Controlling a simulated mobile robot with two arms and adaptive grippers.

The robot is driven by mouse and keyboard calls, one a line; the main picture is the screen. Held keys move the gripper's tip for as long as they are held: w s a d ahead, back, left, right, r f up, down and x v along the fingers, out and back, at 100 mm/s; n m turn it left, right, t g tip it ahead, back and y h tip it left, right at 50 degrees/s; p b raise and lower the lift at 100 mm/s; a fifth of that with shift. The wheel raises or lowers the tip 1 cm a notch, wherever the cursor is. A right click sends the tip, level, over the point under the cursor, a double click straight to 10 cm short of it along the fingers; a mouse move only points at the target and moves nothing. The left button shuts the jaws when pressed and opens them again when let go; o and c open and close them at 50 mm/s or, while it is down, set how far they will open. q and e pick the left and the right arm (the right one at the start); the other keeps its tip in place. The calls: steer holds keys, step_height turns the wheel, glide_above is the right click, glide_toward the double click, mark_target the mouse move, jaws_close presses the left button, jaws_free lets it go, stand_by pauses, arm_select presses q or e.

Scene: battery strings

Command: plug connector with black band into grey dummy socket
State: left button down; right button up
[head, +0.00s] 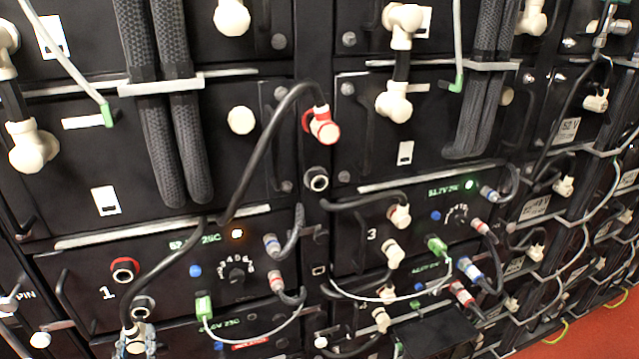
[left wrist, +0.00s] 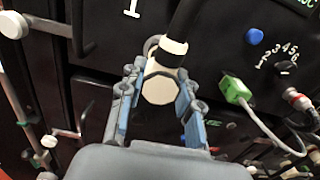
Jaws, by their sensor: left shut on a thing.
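My left gripper (head: 134,342) is at the bottom left of the head view, low on the module marked 1. It is shut on a white connector with a black band (left wrist: 160,85); its black cable runs up and right. In the left wrist view my left gripper (left wrist: 158,100) has a finger on each side of the connector. A grey-ringed socket (head: 318,179) sits empty on the post between the modules, below a red-ringed connector (head: 324,128). Another grey-ringed socket (head: 143,308) on module 1 is just above the held connector and partly behind the cable. My right gripper is not in view.
A red-ringed socket (head: 124,270) is open on module 1. A black cable (head: 262,150) arches from the red-ringed connector down left. A green plug (head: 204,306) with a thin white wire is to the right of my left gripper. Thick braided cables (head: 165,110) hang above.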

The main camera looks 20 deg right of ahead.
arm_select(q)
steer(key=shift+s+a, duration=0.1)
steer(key=shift+s, duration=2.45)
